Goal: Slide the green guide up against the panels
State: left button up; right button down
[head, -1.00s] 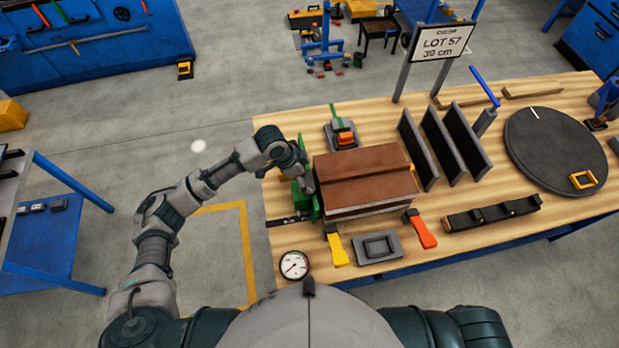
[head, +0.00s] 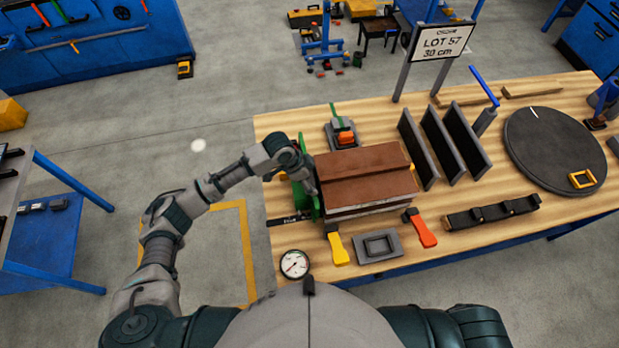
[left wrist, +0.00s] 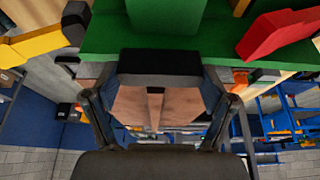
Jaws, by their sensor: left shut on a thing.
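The green guide (head: 316,203) stands upright at the left end of the brown stacked panels (head: 365,172) on the wooden bench. In the head view its face is very close to the panels; I cannot tell whether they touch. My left gripper (head: 303,178) is at the guide from the left, shut on it, and hides part of it. In the left wrist view the guide (left wrist: 205,40) fills the top, with the gripper's dark fingers below it. A dark rail (head: 287,220) runs at the guide's foot. My right gripper does not show.
A yellow clamp handle (head: 337,248), a grey pad (head: 378,247) and an orange handle (head: 422,230) lie at the bench front, near a dial gauge (head: 294,264). Dark upright plates (head: 440,145) stand right of the panels.

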pick_arm(q)
jog(key=shift+w+d+r+p, duration=0.15)
jog(key=shift+d+p, duration=0.35)
jog(key=shift+d, duration=0.25)
jog(key=shift+w, duration=0.1)
jog(key=o, duration=1.5)
jog(key=shift+d, duration=0.1)
jog(key=shift+d+f, duration=0.1)
jog(key=shift+f, duration=0.1)
jog(key=v, duration=1.2)
jog(key=shift+d+f, duration=0.1)
